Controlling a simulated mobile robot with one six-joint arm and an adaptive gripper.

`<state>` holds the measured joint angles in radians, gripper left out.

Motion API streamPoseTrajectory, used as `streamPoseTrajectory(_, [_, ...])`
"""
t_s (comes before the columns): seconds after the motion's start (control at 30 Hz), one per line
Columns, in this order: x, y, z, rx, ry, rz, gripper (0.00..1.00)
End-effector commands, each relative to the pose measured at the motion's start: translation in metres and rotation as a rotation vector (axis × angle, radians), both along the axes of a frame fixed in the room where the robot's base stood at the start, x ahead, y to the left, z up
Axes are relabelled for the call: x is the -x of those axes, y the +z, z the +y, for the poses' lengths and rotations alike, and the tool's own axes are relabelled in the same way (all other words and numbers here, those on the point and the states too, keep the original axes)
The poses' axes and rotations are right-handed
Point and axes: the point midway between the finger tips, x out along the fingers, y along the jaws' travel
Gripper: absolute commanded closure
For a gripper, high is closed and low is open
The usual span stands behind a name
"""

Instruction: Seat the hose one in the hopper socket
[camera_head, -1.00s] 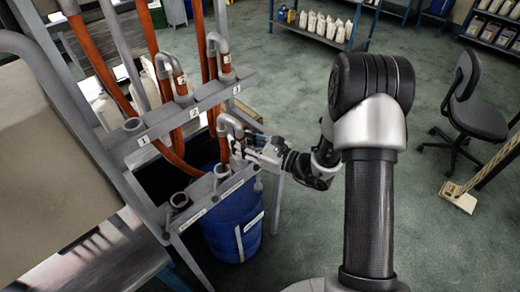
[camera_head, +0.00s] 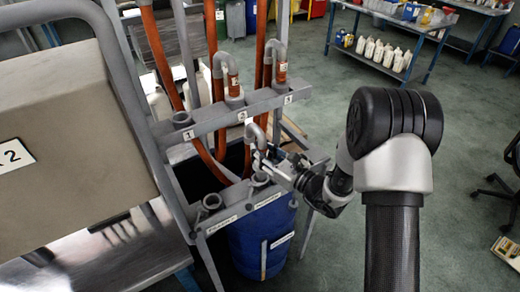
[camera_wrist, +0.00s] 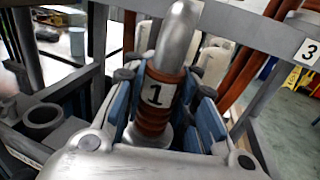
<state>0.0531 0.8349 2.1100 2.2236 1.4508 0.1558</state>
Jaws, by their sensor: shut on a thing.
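Hose one (camera_wrist: 157,95), an orange hose end with a "1" label and a grey metal elbow, stands roughly upright between my gripper's blue pads in the wrist view. In the head view its elbow (camera_head: 255,134) shows above the lower rail of the rack. My gripper (camera_head: 264,160) is shut on it. An open grey socket (camera_head: 211,203) sits at the left of the lower rail, and it also shows in the wrist view (camera_wrist: 43,116). Another lower socket (camera_head: 260,180) lies just below my gripper. The lower labels are too small to read, so I cannot tell which is the hopper's.
The upper rail (camera_head: 215,117) carries labels 1, 2 and 3. Upper socket 1 (camera_head: 182,119) is empty; hoses two (camera_head: 232,80) and three (camera_head: 281,68) stand at the other places. A blue drum (camera_head: 258,240) stands below. A beige hopper-like box (camera_head: 60,130) fills the left.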

Motion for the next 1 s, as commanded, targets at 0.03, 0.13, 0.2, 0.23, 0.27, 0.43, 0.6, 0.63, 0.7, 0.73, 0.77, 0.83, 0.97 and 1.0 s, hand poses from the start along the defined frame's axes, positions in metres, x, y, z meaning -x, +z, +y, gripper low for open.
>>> streamPoseTrajectory(0.03, [-0.0004,0.0007,-0.0001,-0.001,0.000,-0.003,1.00])
streamPoseTrajectory(0.13, [-0.0004,0.0013,-0.0001,-0.001,0.000,-0.003,1.00])
streamPoseTrajectory(0.2, [-0.0004,0.0014,-0.0001,-0.001,0.000,-0.003,1.00])
streamPoseTrajectory(0.23, [-0.0004,0.0014,-0.0001,-0.001,0.000,-0.003,1.00])
streamPoseTrajectory(0.27, [-0.0004,0.0014,-0.0001,-0.001,0.000,-0.003,1.00])
streamPoseTrajectory(0.43, [-0.0004,0.0013,-0.0002,-0.001,0.000,-0.003,1.00])
streamPoseTrajectory(0.6, [-0.0012,0.0011,0.0011,-0.001,0.001,-0.003,1.00])
streamPoseTrajectory(0.63, [-0.0015,0.0011,0.0016,-0.001,0.001,-0.003,1.00])
streamPoseTrajectory(0.7, [-0.0026,0.0009,0.0028,-0.001,0.001,-0.003,1.00])
streamPoseTrajectory(0.73, [-0.0030,0.0009,0.0034,0.000,0.001,-0.003,1.00])
streamPoseTrajectory(0.77, [-0.0035,0.0008,0.0039,0.000,0.001,-0.003,1.00])
streamPoseTrajectory(0.83, [-0.0043,0.0009,0.0047,-0.001,0.000,-0.002,1.00])
streamPoseTrajectory(0.97, [-0.0047,0.0011,0.0049,-0.001,0.000,-0.002,1.00])
streamPoseTrajectory(1.0, [-0.0047,0.0012,0.0049,-0.001,0.000,-0.002,1.00])
